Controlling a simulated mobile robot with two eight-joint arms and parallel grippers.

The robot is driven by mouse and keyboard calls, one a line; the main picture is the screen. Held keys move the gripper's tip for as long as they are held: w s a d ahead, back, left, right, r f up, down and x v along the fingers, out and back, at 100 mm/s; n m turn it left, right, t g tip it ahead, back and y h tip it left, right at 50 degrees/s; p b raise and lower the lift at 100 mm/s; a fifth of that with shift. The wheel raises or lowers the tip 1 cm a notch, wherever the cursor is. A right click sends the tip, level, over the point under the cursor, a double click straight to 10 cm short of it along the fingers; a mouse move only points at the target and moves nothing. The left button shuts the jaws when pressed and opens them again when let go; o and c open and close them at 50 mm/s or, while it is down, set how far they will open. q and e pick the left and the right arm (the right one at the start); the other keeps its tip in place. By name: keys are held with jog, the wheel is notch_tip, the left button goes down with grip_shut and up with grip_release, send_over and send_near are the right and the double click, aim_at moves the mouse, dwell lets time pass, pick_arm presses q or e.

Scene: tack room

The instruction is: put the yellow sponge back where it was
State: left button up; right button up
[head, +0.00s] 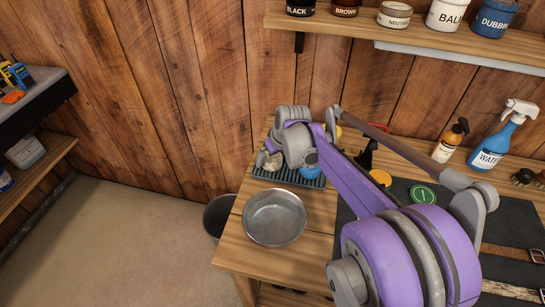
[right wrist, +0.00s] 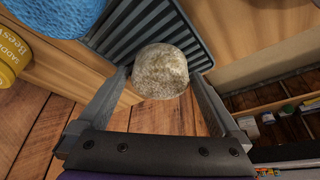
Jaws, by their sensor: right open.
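A rounded, rough, pale tan sponge (right wrist: 161,75) lies at the dark ribbed tray (right wrist: 128,32), between the fingertips of my right gripper (right wrist: 161,80). The fingers stand open on either side of it, with narrow gaps. In the head view the pale sponge (head: 273,161) shows at the left end of the ribbed tray (head: 284,177), partly hidden by my right wrist. A blue sponge (head: 309,166) sits on the same tray, to the right. A small yellow patch (head: 339,132) shows behind my arm; I cannot tell what it is. My left gripper is not in view.
A metal bowl (head: 274,217) stands in front of the tray on the wooden bench. A yellow tin (head: 381,177), an amber bottle (head: 450,140) and a blue spray bottle (head: 493,136) stand to the right. A shelf of jars (head: 420,38) is above. A bin (head: 218,215) is left of the bench.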

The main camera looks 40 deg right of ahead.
jog(key=p+v, duration=0.1)
jog(key=v, duration=1)
jog(key=shift+r, duration=0.25)
